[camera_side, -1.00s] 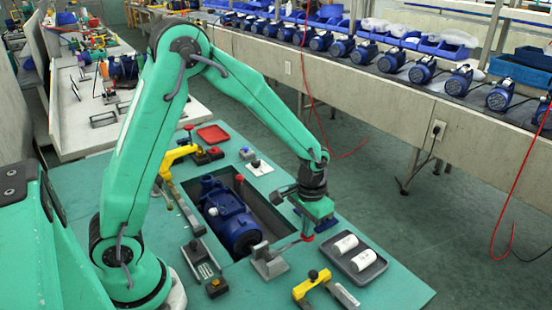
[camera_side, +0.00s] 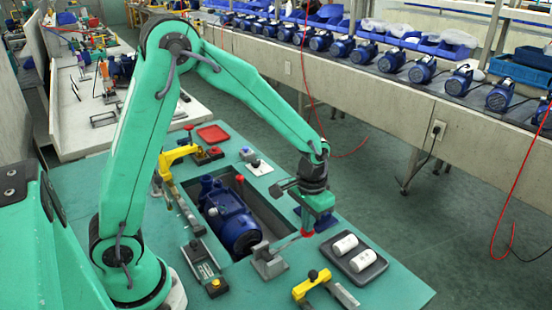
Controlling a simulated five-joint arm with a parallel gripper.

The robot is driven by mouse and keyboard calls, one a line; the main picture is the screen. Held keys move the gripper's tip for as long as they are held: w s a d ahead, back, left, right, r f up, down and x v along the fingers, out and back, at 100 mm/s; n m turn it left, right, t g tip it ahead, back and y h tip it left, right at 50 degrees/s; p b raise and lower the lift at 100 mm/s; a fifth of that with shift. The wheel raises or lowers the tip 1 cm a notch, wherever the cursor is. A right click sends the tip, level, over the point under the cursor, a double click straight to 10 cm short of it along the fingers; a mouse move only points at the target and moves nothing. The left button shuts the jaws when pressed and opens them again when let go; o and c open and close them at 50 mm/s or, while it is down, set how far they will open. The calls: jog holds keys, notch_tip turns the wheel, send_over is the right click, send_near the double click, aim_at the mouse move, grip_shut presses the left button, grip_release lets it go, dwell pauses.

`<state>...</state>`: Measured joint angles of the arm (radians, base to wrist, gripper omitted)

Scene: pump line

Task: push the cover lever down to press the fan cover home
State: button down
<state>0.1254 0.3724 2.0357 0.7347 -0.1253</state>
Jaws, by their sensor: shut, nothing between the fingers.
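The blue pump (camera_side: 226,212) lies in a rectangular recess in the green bench top. Its rounded near end (camera_side: 243,240), where the fan cover seems to be, faces the grey lever stand (camera_side: 268,262). The cover lever (camera_side: 288,246) slants up to the right from this stand towards a red tip. My gripper (camera_side: 308,229) is shut and empty, pointing down at the lever's outer end. It overlaps the red tip in the picture, and I cannot tell whether they touch.
A dark tray (camera_side: 354,259) with two white cylinders stands right of the lever. A yellow clamp (camera_side: 312,284) is in front, and another yellow clamp (camera_side: 181,153) is behind the recess. A red tray (camera_side: 213,134) lies at the back.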

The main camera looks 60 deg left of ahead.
jog(key=shift+r, duration=0.5)
jog(key=shift+s+r, duration=0.15)
jog(key=shift+r, duration=0.45)
jog(key=shift+s+r, duration=0.2)
jog(key=shift+r, duration=0.35)
jog(key=shift+s+r, duration=0.2)
jog(key=shift+r, duration=0.3)
jog(key=shift+r, duration=0.2)
jog(key=shift+r, duration=0.4)
